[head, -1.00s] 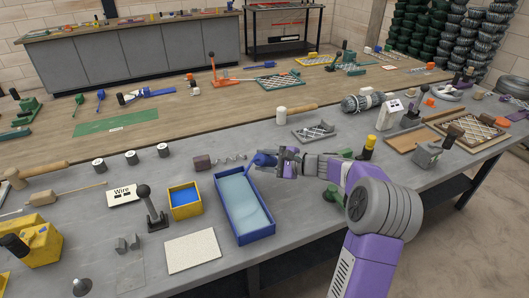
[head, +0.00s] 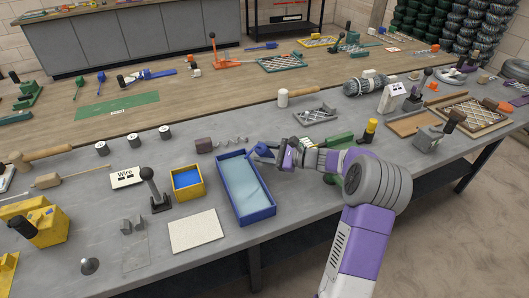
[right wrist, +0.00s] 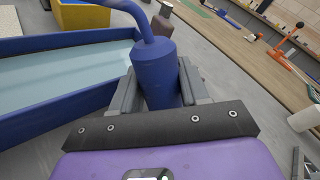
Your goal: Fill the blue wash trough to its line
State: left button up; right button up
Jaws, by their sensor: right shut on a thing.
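The blue wash trough (head: 262,214) is a long open box on the grey bench, with pale blue water inside. I cannot make out its fill line. My right gripper (head: 277,154) is beyond the trough's right side, shut on a blue spouted can (head: 262,151). In the right wrist view the can (right wrist: 157,75) sits between the fingers (right wrist: 158,88), its curved spout bending left toward the trough (right wrist: 55,42). I cannot make out any stream from the spout. My left gripper is out of view.
A yellow-rimmed blue tray (head: 188,195) and a white pad (head: 196,231) lie left of the trough. A green block (head: 340,139) is near my right arm. Bare bench lies in front.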

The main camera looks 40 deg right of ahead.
jog(key=shift+r+p, duration=2.55)
jog(key=shift+r, duration=1.05)
jog(key=m+y+p, duration=0.1)
jog(key=m+p, duration=0.2)
jog(key=p, duration=0.1)
jog(key=shift+r, duration=0.1)
jog(key=m+t+p, duration=0.1)
jog(key=m+p, duration=0.1)
jog(key=shift+m+y, duration=0.3)
jog(key=shift+y, duration=0.1)
jog(key=shift+f, duration=0.2)
